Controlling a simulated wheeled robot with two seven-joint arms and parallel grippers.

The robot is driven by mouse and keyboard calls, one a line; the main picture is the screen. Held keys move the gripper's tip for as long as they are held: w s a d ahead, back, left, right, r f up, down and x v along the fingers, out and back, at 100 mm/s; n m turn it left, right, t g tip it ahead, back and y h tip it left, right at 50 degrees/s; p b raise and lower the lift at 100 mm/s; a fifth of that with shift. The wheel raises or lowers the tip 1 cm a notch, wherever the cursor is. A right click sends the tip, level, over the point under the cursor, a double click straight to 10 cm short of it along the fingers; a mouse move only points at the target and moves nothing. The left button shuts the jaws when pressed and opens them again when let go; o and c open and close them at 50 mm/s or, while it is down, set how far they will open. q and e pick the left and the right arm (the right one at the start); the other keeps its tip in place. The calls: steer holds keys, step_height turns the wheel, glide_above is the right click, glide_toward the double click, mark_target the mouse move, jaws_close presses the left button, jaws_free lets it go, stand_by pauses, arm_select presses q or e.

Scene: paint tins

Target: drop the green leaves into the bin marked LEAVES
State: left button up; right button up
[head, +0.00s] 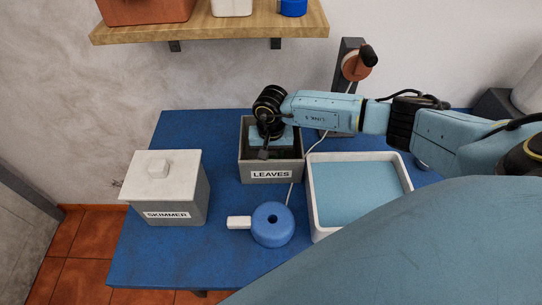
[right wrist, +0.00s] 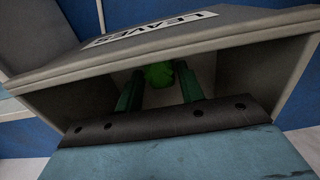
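The bin marked LEAVES (head: 271,175) is a grey open box at the middle of the blue table; its label also shows in the right wrist view (right wrist: 150,28). My right gripper (right wrist: 160,82) points down into this bin, its fingers inside the walls. The green leaves (right wrist: 158,75) are a small bright clump between its fingertips, filling the gap, above the bin's pale floor. In the head view the right wrist and hand hide the leaves and fingertips. My left gripper is not in view.
A lidded grey box marked SKIMMER (head: 166,190) stands to the left. A blue round object with a white block (head: 272,225) lies in front of the bin. A white tray with a blue inside (head: 361,188) stands close on the right. A wooden shelf (head: 210,28) hangs above.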

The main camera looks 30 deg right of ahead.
steer(key=o, duration=0.4)
steer(key=shift+r+p, duration=0.45)
step_height(320, 180, up, 12)
steer(key=shift+r, duration=0.2)
stand_by(0.3)
